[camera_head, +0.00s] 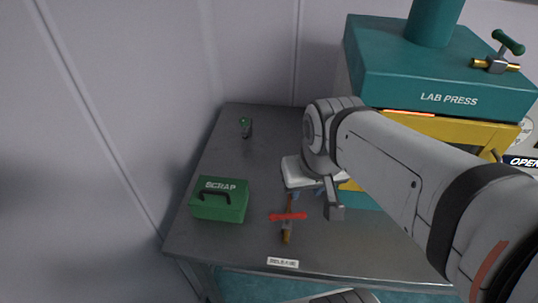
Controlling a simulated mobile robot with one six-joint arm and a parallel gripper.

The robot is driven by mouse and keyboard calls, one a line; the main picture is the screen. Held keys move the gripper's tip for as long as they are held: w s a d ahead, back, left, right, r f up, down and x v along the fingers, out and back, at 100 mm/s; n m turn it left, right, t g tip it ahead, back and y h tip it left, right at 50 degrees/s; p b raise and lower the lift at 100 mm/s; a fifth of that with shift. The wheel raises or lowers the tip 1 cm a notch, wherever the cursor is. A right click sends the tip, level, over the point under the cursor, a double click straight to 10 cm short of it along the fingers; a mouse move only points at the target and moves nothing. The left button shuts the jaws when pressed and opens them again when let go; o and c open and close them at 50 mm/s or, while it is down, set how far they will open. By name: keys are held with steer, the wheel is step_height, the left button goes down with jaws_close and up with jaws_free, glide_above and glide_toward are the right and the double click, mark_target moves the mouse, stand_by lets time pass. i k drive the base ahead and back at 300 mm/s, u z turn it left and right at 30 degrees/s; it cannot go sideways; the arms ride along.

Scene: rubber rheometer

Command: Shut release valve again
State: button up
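The release valve (287,228) lies on the table near its front edge, behind a white RELEASE label (283,263). It has a brass body running front to back and a red bar handle (288,216) lying crosswise over it. My gripper (308,193) is just behind and to the right of the valve, pointing down. The rear end of the valve is close to the fingertips and partly covered. I cannot tell whether they touch.
A green SCRAP box (220,200) with a dark handle stands left of the valve. The teal LAB PRESS (440,75) fills the right, with a green-handled brass valve (497,62) on top. The table's left middle is clear.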

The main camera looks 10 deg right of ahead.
mark_target(302, 214)
steer(key=u, duration=1.1)
steer(key=k, duration=1.35)
steer(key=z, duration=0.45)
steer(key=i, duration=1)
steer(key=z, duration=0.05)
